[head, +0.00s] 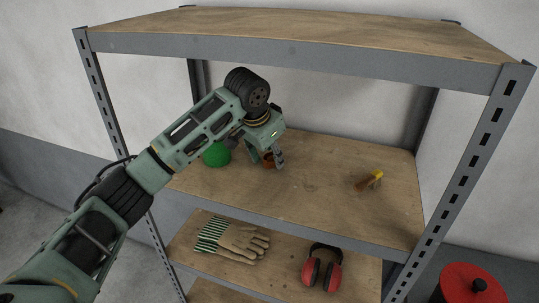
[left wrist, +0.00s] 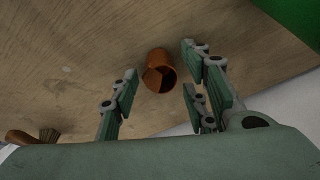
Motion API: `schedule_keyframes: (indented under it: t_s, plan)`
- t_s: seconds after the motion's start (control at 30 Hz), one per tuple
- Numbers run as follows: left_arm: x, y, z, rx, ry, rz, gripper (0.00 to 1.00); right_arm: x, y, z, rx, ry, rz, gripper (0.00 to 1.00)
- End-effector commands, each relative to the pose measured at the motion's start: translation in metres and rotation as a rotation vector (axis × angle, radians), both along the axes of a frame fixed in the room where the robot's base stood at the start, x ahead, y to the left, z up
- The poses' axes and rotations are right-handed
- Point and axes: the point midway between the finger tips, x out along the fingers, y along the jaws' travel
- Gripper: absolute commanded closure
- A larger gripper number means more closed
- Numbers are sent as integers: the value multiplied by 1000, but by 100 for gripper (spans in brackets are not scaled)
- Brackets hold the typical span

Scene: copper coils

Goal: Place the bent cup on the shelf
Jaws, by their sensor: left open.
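The bent cup (left wrist: 158,72) is a small copper-coloured cup. In the head view the cup (head: 268,160) is on the middle shelf (head: 310,185), partly hidden by my left gripper (head: 266,162). My right gripper is in neither view.
A green object (head: 216,155) stands left of the cup. A brush (head: 369,181) lies on the right of the same shelf. Gloves (head: 232,240) and red earmuffs (head: 322,268) are on the shelf below. A red can (head: 470,285) stands at lower right. The board between cup and brush is clear.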

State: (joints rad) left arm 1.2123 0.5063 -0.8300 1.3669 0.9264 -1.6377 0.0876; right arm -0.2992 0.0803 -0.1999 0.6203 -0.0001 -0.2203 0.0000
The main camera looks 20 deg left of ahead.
Motion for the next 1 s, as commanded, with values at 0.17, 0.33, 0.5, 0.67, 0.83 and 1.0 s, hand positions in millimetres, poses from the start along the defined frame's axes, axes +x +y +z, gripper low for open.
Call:
schedule_keyframes:
  t_s: [0.17, 0.33, 0.5, 0.67, 0.83, 1.0]
  plan:
    - [-1, 0, 5, -2, -4, -1, 58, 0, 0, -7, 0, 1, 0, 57]
    - [-11, 2, 24, -2, -8, 0, 58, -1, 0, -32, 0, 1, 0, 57]
    - [-47, 9, 24, 2, -4, -3, 58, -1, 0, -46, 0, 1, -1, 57]
    - [-82, 15, 25, 1, -4, -1, 58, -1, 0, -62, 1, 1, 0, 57]
    - [-112, 21, 28, 1, -3, -1, 58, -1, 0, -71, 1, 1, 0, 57]
    - [-127, 23, 29, 0, -2, -1, 58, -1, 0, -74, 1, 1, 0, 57]
